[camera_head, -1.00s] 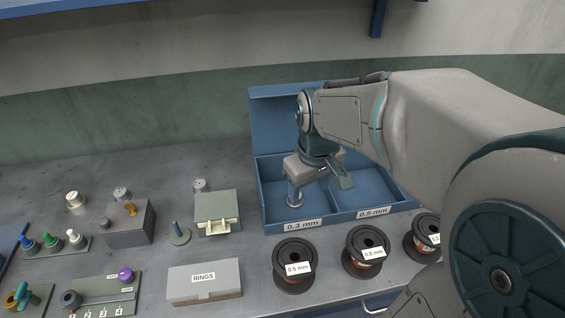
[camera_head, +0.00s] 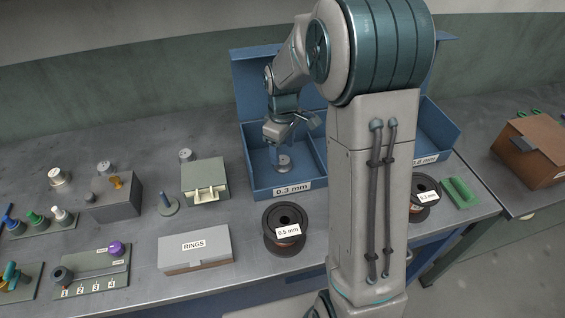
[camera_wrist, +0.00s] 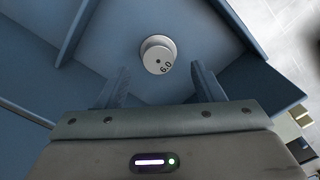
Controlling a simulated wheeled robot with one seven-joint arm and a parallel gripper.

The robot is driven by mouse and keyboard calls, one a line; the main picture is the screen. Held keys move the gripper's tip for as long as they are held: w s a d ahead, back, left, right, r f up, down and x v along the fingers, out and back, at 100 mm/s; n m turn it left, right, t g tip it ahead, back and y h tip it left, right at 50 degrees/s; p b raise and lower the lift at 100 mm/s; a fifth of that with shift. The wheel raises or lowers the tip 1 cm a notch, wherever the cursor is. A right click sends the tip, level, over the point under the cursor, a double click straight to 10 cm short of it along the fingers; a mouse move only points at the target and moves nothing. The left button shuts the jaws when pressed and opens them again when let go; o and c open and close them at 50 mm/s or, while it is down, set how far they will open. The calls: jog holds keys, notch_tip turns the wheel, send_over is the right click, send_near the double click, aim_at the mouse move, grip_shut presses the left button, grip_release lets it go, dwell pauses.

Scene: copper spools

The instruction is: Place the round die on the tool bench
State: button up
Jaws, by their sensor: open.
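A round, light grey piece marked 6.0 (camera_wrist: 157,58), which looks like the round die, stands on the floor of the blue box's 0.3 mm compartment. In the head view its lower part (camera_head: 284,167) shows below my gripper. My gripper (camera_wrist: 160,88) is open and empty, reaching down into that compartment. In the wrist view the die lies beyond the fingertips, roughly centred between them and apart from both. The tool bench (camera_head: 145,225) is the grey worktop under the box; its clear patches are left of the box.
The blue box (camera_head: 262,193) has low walls and a raised lid. Spools (camera_head: 285,229), a RINGS box (camera_head: 196,247), a drawer block (camera_head: 205,181) and a peg stand (camera_head: 168,204) crowd the bench front. Several silver cylinders (camera_head: 60,178) stand at left. My arm hides the middle right.

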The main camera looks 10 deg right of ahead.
aim_at(283, 159)
jog(key=shift+w+f, duration=0.1)
jog(key=shift+f, duration=1.9)
jog(key=c, duration=1.3)
grip_shut()
jog(key=shift+r, duration=0.15)
